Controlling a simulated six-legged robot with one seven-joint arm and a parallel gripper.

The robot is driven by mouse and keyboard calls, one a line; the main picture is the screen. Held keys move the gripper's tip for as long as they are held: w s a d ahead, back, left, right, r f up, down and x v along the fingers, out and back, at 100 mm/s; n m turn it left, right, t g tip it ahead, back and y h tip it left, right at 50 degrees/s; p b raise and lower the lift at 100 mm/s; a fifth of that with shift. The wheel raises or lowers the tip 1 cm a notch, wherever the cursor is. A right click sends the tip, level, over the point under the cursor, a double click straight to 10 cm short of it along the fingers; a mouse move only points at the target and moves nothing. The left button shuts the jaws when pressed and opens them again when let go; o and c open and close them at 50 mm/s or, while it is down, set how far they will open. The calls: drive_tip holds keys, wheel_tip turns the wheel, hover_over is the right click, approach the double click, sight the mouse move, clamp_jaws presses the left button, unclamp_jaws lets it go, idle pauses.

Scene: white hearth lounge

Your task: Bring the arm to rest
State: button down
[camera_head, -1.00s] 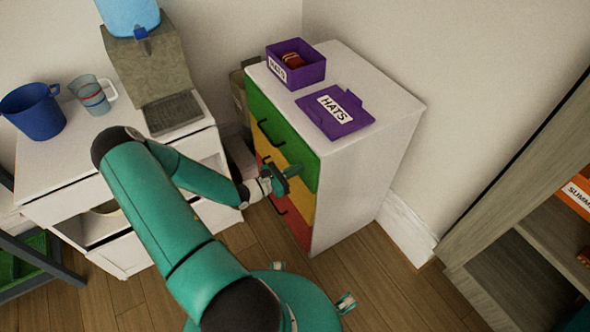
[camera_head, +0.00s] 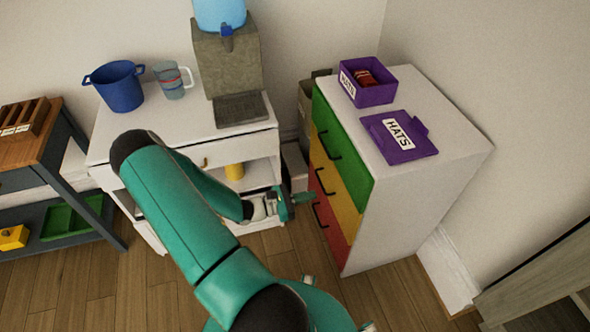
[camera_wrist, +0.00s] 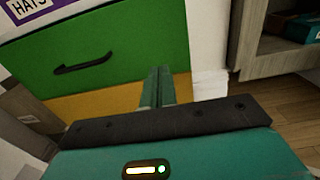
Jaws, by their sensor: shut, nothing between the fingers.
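My gripper (camera_head: 303,198) is at the end of my bent teal arm, low in front of the drawer cabinet (camera_head: 415,180). In the wrist view the gripper (camera_wrist: 158,75) shows its fingers pressed together, with nothing between them. Beyond them are the cabinet's green drawer (camera_wrist: 120,50) and yellow drawer (camera_wrist: 95,100). The fingertips appear apart from the drawer fronts, though the exact gap is hard to tell.
A purple box (camera_head: 368,85) and its lid (camera_head: 400,137) lie on the cabinet top. A white stand (camera_head: 185,125) holds a blue pot (camera_head: 119,88), a cup (camera_head: 171,80) and a water dispenser (camera_head: 228,70). Wooden floor (camera_head: 75,285) is open at front left.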

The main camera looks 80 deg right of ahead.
drive_tip(key=w+a+r+m+t+y, duration=0.3)
drive_tip(key=w+a+r+t, duration=0.2)
drive_tip(key=w+a+r, duration=0.6)
drive_tip(key=w+a+r+m+t+y, duration=0.2)
drive_tip(key=w+a+r+m+t, duration=0.25)
drive_tip(key=w+a+r, duration=0.6)
drive_tip(key=w+a+r+t+y, duration=0.1)
drive_tip(key=a+r+t+y, duration=0.1)
drive_tip(key=a+r+t, duration=0.3)
drive_tip(key=w+a+r+n+t+y, duration=0.1)
drive_tip(key=a+r+t, duration=0.5)
drive_tip(key=a, duration=1.1)
wheel_tip(320, 180, up, 5)
drive_tip(key=shift+w+f+y, duration=0.15)
drive_tip(key=shift+y, duration=0.45)
drive_tip(key=shift+d+t, duration=0.2)
drive_tip(key=shift+t, duration=0.05)
